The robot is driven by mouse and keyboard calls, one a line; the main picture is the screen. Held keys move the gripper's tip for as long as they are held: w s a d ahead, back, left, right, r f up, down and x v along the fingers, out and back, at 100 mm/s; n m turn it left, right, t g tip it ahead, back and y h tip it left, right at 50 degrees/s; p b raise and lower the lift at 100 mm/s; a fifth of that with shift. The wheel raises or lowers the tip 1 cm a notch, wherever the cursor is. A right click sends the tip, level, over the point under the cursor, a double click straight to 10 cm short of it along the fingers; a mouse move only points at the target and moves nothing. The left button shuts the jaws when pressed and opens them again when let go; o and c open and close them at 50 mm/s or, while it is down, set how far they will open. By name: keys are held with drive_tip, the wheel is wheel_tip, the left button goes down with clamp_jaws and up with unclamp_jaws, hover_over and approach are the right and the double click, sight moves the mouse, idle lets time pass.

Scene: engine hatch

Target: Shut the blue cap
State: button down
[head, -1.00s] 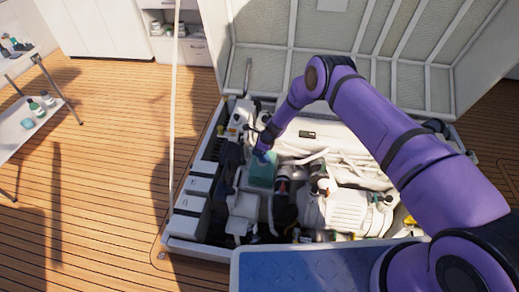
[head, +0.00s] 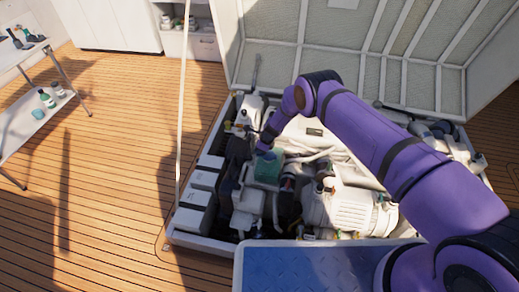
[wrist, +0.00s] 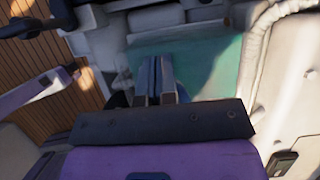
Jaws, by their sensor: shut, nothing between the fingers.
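My gripper (wrist: 156,78) is shut and empty, its two fingers side by side over a teal-green box. In the head view my gripper (head: 266,148) points down at the box (head: 267,172), among the engine parts in the open hatch. The box's flat top (wrist: 215,62) also shows in the wrist view, partly sunlit.
A white engine block (head: 345,208) and pale hoses lie right of the box. White boxes (head: 198,195) line the hatch's left side. The raised hatch lid (head: 345,65) stands behind. A blue tread plate (head: 305,268) is in front. Open wooden deck (head: 110,190) lies left.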

drive_tip(key=shift+s+f, duration=0.3)
drive_tip(key=shift+f, duration=0.1)
